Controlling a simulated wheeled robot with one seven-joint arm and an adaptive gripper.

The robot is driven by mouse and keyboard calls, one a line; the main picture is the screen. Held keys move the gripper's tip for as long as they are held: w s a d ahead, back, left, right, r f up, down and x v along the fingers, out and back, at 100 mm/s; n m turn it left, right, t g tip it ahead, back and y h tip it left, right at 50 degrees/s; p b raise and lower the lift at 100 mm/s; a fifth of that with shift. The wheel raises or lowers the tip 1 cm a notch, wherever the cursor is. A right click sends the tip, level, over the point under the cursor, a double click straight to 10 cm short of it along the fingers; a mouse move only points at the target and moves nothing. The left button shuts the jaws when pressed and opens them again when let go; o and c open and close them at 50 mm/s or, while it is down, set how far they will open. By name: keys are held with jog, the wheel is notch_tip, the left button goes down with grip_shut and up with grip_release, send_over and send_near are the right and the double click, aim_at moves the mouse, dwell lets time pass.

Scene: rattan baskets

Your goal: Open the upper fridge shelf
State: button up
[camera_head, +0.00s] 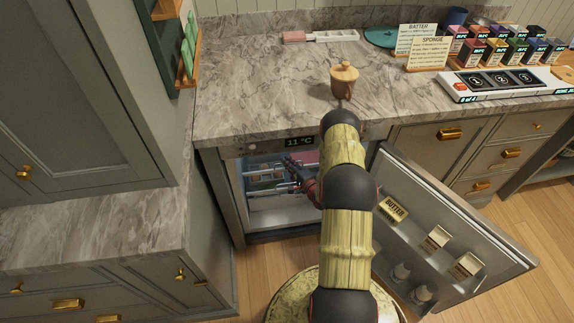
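The fridge (240,205) is built in under the marble counter, with its door (455,225) swung wide open to the right. A display on its top edge reads 11 °C. The upper shelf (262,178) shows inside the left part of the opening, with coloured packs on it. My gripper (292,180) is dark and small in the picture, at the fridge opening in front of the upper shelf. I cannot tell whether its fingers touch the shelf or are open or shut. My arm hides the right part of the interior.
The open door holds a butter pack (393,208), more packs and bottles, and stands close to the right of my arm. A wooden-lidded pot (343,82) stands on the counter (260,90) above. Grey cabinets (70,110) flank the left side. Wooden floor (490,290) is free at lower right.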

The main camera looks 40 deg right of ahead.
grip_shut()
jog(key=shift+s, duration=0.1)
dwell(0.8)
